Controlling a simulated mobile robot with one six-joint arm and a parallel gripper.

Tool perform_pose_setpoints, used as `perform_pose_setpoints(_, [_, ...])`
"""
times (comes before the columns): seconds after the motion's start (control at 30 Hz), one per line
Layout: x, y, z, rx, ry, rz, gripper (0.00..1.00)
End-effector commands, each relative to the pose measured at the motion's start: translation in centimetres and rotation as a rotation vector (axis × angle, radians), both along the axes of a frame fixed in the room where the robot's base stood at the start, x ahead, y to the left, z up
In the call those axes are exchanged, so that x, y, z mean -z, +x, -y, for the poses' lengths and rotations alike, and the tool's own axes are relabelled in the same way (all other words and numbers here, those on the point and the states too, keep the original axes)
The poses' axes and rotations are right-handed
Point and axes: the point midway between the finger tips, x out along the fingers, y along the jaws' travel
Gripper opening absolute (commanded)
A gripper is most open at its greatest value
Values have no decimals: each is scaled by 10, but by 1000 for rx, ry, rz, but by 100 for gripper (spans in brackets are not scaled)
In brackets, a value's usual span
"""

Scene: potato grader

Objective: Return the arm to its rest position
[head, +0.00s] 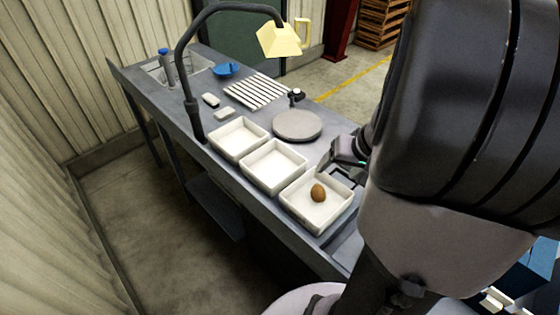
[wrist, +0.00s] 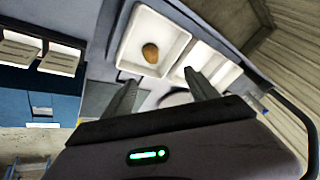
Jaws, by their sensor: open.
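My gripper (wrist: 162,92) is open and empty in the wrist view, with its two fingers spread apart. In the head view my gripper (head: 334,158) shows only in part, above the bench near the nearest white tray; my own arm hides much of the right side. A brown potato (head: 318,192) lies in that nearest white tray (head: 334,222). The potato also shows in the wrist view (wrist: 150,53), inside the tray, apart from the fingers.
Two more white trays, a middle one (head: 250,174) and a far one (head: 221,148), look empty. A round grey plate (head: 297,125), a slatted rack (head: 258,91), a blue bowl (head: 226,69) and a sink are on the bench. A lamp (head: 281,40) arches over the bench.

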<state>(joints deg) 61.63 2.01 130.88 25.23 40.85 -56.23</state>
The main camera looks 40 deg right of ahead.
Motion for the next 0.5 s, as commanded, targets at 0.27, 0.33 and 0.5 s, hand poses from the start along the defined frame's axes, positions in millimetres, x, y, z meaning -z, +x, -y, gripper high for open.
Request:
perform_pose_setpoints(0.27, [6, 29, -56, -79, 2, 14, 67])
perform_pose_setpoints(0.33, [13, 44, -114, -149, 8, 26, 67])
perform_pose_setpoints(0.5, [37, 29, -251, -307, 35, 55, 67])
